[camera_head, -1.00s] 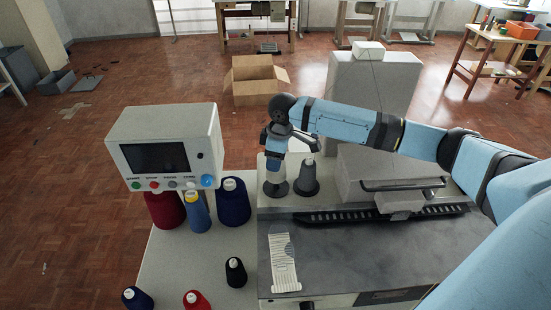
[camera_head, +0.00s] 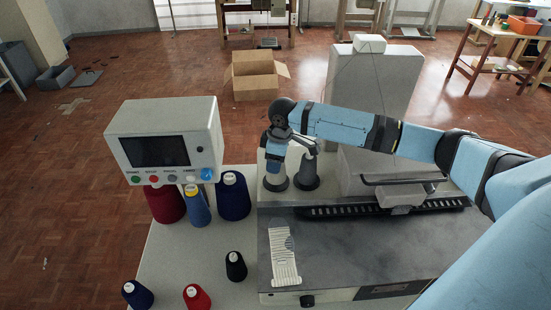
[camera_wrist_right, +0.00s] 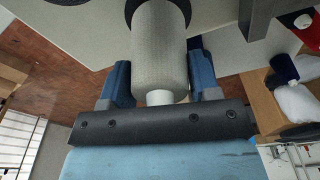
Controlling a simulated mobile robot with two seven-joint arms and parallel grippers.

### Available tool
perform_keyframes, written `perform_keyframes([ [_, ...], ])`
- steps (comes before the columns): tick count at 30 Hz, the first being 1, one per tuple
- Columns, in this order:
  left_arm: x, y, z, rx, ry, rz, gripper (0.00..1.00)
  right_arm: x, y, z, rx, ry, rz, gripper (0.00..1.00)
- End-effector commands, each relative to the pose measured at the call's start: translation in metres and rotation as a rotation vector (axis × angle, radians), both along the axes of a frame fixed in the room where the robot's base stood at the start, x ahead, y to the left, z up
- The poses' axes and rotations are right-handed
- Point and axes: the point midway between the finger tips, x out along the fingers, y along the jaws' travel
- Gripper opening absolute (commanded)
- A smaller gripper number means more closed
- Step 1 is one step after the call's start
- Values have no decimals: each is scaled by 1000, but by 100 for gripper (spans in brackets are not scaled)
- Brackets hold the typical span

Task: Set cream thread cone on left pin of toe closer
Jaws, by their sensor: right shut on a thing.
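My right gripper (camera_head: 274,164) is over the left of two dark round pin bases (camera_head: 276,184) at the back left of the machine. In the right wrist view it (camera_wrist_right: 161,68) has one blue finger on each side of the cream thread cone (camera_wrist_right: 160,40) and is shut on it. The cone's pale tip points toward the wrist, and its wide end is against or just above a dark disc (camera_wrist_right: 184,8). In the head view the fingers mostly hide the cone, so I cannot tell whether it touches the base. My left gripper is out of view.
Small black (camera_head: 236,266), navy and red cones stand at the front left. A patterned strip (camera_head: 283,258) lies on the machine.

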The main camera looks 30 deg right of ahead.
Motion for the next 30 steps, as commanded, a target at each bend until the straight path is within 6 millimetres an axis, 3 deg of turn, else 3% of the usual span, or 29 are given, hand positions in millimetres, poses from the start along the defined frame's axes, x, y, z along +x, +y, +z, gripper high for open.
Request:
perform_keyframes([
  [18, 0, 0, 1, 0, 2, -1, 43, 0, 0, -9, 0, 0, 0, 30],
  [19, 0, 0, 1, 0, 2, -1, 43, 0, 0, -9, 0, 0, 0, 63],
  [22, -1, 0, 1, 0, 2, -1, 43, 0, 0, -9, 0, 0, 0, 86],
  [30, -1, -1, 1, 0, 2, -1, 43, 0, 0, -9, 0, 0, 0, 86],
])
